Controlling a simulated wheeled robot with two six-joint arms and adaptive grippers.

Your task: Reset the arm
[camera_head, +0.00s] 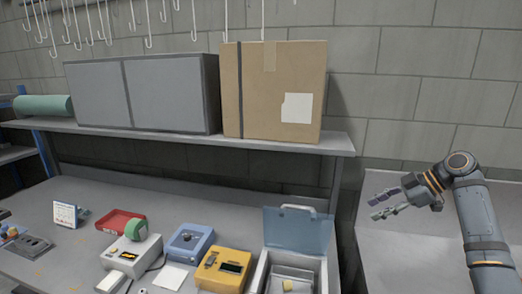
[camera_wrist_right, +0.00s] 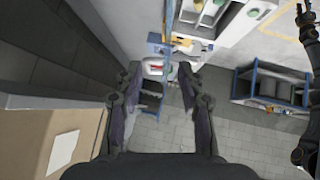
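My right gripper (camera_head: 384,204) is at the right of the head view, above a pale grey surface, with its arm coming up from the lower right. Its two fingers are apart with nothing between them. In the right wrist view the right gripper (camera_wrist_right: 159,75) also shows spread, empty fingers, with the floor and distant furniture beyond. My left gripper is not in the head view. Dark arm parts, seemingly of my left arm, show at the right edge of the wrist view, too cut off to tell a finger state.
A cardboard box (camera_head: 285,95) and a grey cabinet (camera_head: 150,92) stand on a shelf (camera_head: 290,144). Below, a workbench (camera_head: 85,255) holds a yellow device (camera_head: 224,268), a blue device (camera_head: 188,242), a red tray (camera_head: 119,221) and an open-lidded bin (camera_head: 297,230). Hooks hang above.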

